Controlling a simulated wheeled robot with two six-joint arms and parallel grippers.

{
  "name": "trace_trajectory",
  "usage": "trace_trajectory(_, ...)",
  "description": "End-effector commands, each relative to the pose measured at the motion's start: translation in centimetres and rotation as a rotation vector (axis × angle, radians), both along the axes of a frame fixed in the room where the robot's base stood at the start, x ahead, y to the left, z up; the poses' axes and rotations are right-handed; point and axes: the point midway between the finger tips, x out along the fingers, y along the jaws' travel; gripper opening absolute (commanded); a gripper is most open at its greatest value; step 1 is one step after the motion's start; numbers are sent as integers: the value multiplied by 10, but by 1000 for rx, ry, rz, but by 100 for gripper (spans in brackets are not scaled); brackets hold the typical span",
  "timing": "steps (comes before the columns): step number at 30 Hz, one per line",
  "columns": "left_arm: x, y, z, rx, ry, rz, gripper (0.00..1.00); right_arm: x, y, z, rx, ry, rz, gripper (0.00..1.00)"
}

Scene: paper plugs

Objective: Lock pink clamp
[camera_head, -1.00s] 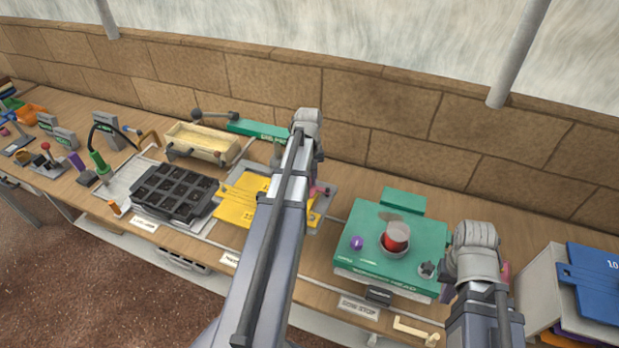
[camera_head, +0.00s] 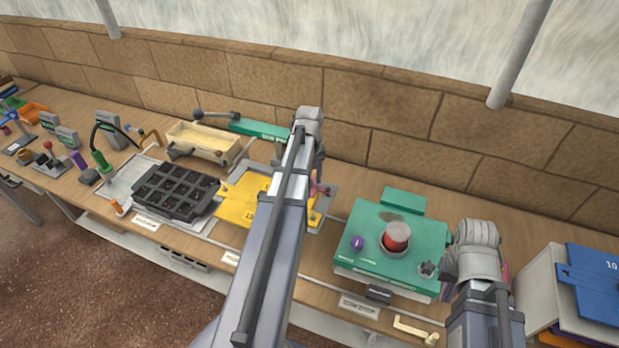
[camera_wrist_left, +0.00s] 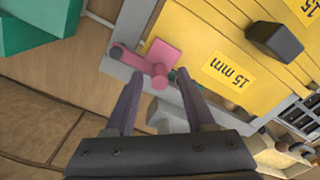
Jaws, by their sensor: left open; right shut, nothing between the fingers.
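The pink clamp (camera_wrist_left: 165,57) sits on the grey frame edge beside the yellow plates (camera_wrist_left: 235,60) marked 15 mm. It has a flat square pad, a round knob and a thin lever reaching left; I cannot tell whether it is locked. My left gripper (camera_wrist_left: 160,78) is open, its fingers on either side of the knob, with nothing visibly gripped. In the head view, part of the clamp (camera_head: 319,188) shows just right of my left arm, which hides the rest. My right gripper (camera_head: 477,252) is shut and empty beside the green box; its fingertips are mostly hidden.
A green box (camera_head: 375,262) with a red button stands to the right of the yellow plates. A black compartment tray (camera_head: 176,193) and a cream box (camera_head: 203,140) lie to the left. Blue folders (camera_head: 590,282) stand at the far right. A brick wall closes the back.

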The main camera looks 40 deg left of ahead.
Motion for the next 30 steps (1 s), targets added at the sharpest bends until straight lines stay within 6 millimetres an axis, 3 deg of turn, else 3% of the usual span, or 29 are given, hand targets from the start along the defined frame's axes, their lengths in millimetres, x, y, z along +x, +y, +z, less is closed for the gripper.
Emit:
trace_trajectory(15,0,0,67,0,0,0,55,0,0,67,1,0,-2,0)
trace_trajectory(30,0,0,71,0,0,0,55,0,0,71,1,0,-4,0)
